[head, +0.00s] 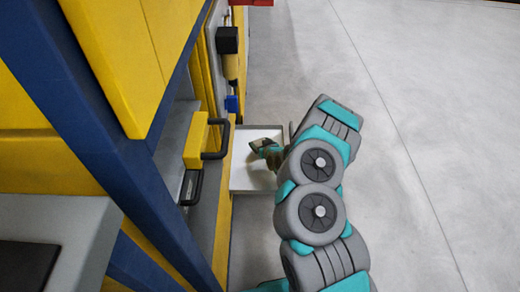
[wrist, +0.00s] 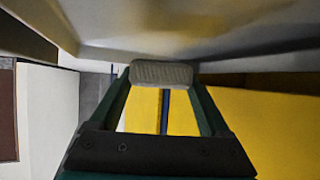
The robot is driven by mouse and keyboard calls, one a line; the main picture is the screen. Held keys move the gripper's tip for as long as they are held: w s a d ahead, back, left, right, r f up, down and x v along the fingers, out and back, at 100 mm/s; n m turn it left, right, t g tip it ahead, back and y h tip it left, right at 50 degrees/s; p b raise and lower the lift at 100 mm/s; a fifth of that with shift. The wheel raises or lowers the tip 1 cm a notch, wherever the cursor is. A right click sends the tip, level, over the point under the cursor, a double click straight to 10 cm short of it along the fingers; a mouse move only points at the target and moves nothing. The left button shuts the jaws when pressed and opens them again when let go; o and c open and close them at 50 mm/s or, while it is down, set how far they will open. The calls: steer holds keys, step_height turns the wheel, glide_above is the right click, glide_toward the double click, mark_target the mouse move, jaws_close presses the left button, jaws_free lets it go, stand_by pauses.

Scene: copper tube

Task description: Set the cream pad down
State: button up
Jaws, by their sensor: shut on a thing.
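The cream pad (wrist: 160,73) is a small, pale, ribbed block. In the wrist view it sits across the tips of my gripper's two dark green fingers, which are shut on it. In the head view my gripper (head: 258,147) reaches over an open, white-lined drawer (head: 241,180) that sticks out from the yellow cabinet front. I cannot make out the pad in the head view. Whether the pad touches a surface cannot be told.
The yellow and blue cabinet (head: 150,60) stands along the left, with a dark handle (head: 217,152) close to the drawer. A grey worktop (head: 70,217) is at lower left. Open grey floor (head: 420,110) lies to the right.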

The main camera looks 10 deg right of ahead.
steer(key=shift+f, duration=1.8)
steer(key=shift+f, duration=0.1)
steer(key=shift+f, duration=0.15)
steer(key=o, duration=1.2)
steer(key=shift+c, duration=0.2)
